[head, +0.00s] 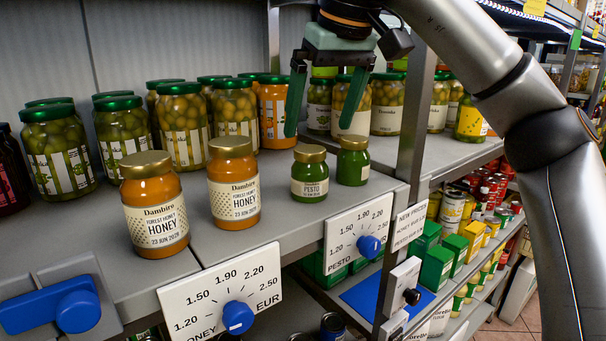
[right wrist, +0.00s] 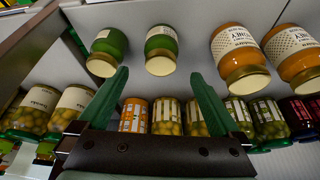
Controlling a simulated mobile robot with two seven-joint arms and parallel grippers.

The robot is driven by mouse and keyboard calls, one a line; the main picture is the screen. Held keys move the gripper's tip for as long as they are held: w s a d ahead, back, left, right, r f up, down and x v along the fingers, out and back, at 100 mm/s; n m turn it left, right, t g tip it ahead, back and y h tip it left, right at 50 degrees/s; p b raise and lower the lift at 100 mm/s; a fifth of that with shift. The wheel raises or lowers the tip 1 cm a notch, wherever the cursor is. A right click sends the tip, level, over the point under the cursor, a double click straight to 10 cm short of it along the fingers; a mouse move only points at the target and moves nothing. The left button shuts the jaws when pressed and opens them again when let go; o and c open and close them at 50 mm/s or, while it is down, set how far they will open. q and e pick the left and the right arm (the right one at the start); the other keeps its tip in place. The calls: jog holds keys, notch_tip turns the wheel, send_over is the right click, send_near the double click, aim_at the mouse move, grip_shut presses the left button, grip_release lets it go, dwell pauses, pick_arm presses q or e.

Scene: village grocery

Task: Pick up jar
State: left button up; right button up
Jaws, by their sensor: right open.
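Two honey jars with gold lids stand at the shelf front, the nearer honey jar (head: 155,205) left of the other honey jar (head: 234,185). To their right stand two small green pesto jars, the left pesto jar (head: 310,175) and the right pesto jar (head: 353,162). The wrist view shows the pesto jars (right wrist: 109,45) (right wrist: 161,43) and honey jars (right wrist: 238,50) (right wrist: 292,52) upside down. My right gripper (head: 322,118) is open and empty, fingers pointing down above the pesto jars. Its fingertips (right wrist: 160,76) are apart from every jar. My left gripper is out of view.
Several green-lidded jars of olives (head: 180,125) stand behind, with an orange jar (head: 275,110) among them. A shelf upright (head: 416,110) stands right of the pesto jars. Price dials (head: 225,300) (head: 357,235) and a blue fixture (head: 50,305) line the front edge.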

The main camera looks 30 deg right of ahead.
aim_at(313, 150)
jog(key=b+x, duration=0.1)
jog(key=x, duration=0.4)
jog(key=shift+s+f, duration=0.1)
jog(key=shift+f, duration=0.1)
jog(key=x, duration=0.2)
jog(key=s+x, duration=0.1)
jog(key=x, duration=0.1)
jog(key=shift+w+f+b, duration=0.2)
jog(key=shift+f+b, duration=0.1)
jog(key=shift+f, duration=0.15)
jog(key=shift+w+f, duration=0.15)
jog(key=shift+f, duration=0.15)
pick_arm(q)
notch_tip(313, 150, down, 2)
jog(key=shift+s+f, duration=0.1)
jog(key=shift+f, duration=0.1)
pick_arm(e)
jog(key=shift+a, duration=0.1)
grip_shut()
